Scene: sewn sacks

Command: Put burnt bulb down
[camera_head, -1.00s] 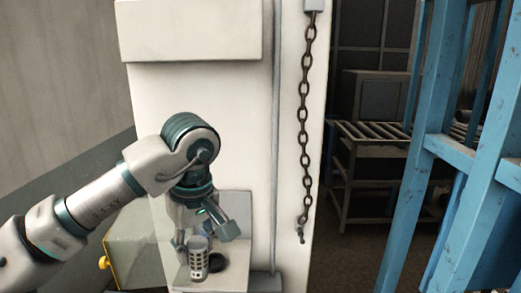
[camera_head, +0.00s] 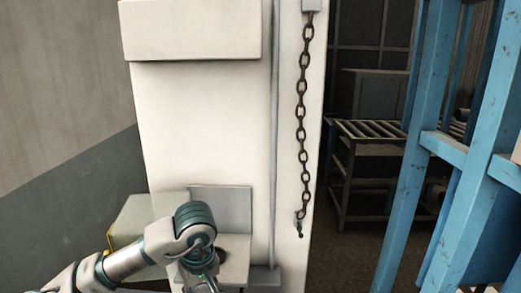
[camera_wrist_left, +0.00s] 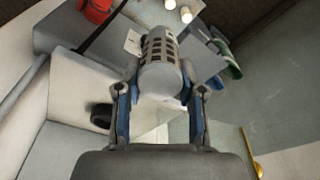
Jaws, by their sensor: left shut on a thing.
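The burnt bulb appears to be the grey cylinder with rows of dark slots (camera_wrist_left: 160,62) in the left wrist view. My left gripper (camera_wrist_left: 161,84) is shut on it, with one finger on either side. In the head view, my left gripper (camera_head: 203,284) is low at the bottom edge, in front of a pale ledge (camera_head: 236,262). My own wrist and the picture edge hide the bulb there. I cannot tell whether the bulb touches a surface. My right gripper is in neither view.
A dark round thing (camera_wrist_left: 101,115) lies on the pale surface beside the gripper. A red cylinder (camera_wrist_left: 96,9) and small white cylinders (camera_wrist_left: 186,14) show beyond the bulb. A chain (camera_head: 304,120) hangs on the white column. A blue frame (camera_head: 405,150) stands at the right.

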